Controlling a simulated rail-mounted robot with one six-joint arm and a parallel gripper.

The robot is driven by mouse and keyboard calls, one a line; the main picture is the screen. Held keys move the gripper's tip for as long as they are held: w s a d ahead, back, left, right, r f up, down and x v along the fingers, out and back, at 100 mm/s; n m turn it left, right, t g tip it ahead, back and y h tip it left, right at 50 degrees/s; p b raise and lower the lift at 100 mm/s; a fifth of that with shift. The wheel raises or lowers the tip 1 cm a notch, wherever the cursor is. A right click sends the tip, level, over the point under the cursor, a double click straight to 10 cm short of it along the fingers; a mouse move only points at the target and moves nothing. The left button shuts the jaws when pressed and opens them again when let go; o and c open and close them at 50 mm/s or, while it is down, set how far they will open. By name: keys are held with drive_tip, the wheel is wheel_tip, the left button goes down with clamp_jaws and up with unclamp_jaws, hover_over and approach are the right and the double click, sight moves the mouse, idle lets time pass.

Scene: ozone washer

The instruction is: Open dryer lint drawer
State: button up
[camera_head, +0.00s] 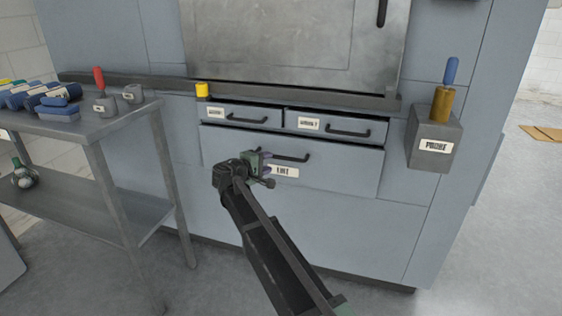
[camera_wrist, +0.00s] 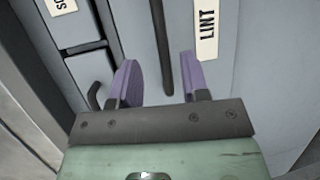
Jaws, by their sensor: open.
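The lint drawer (camera_head: 355,165) is the wide lower drawer in the grey-blue machine front, with a dark bar handle (camera_head: 305,158) and a white LINT label (camera_head: 287,171). My gripper (camera_head: 265,165) is in front of its left half and hides part of the handle. In the wrist view, the purple fingers of my gripper (camera_wrist: 158,80) are open, and the dark handle (camera_wrist: 162,50) runs down between and beyond them. The LINT label (camera_wrist: 206,30) is to the right. I see nothing held. I cannot tell whether the fingers touch the handle. The drawer looks shut.
Two smaller labelled drawers (camera_head: 238,115) (camera_head: 335,125) with bar handles sit just above. A PROBE holder (camera_head: 434,140) juts out at the right. A metal table (camera_head: 100,130) with blue items stands at the left. The floor in front is clear.

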sight(279, 158)
drive_tip(key=b+x, duration=0.1)
drive_tip(key=x, duration=0.7)
clamp_jaws()
